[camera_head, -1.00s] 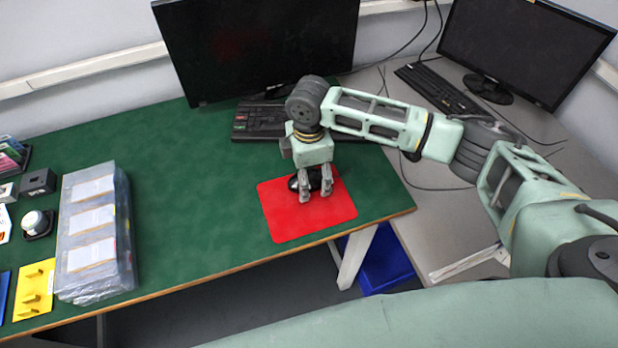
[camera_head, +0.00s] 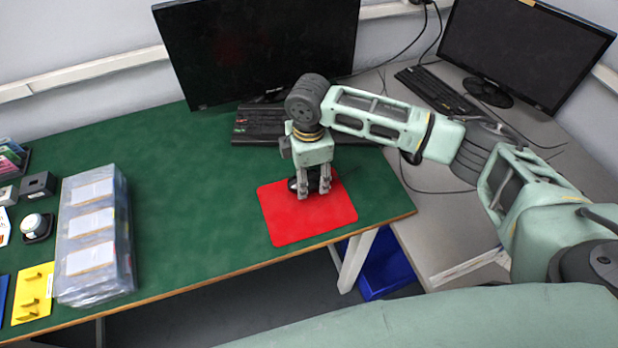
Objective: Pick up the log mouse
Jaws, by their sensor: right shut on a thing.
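The dark mouse (camera_head: 293,184) is at the back edge of the red mat (camera_head: 305,223) on the green table. Most of it is hidden behind my right gripper (camera_head: 314,191). That gripper points straight down, with its fingers around the mouse, and is shut on it. Whether the mouse touches the mat or is slightly above it, I cannot tell. My left gripper is not in view.
A black keyboard (camera_head: 258,124) and a large monitor (camera_head: 258,50) stand behind the mat. A stack of clear-wrapped packs (camera_head: 95,235) is at the left. A second monitor (camera_head: 525,48) stands on the grey desk. The green table between packs and mat is clear.

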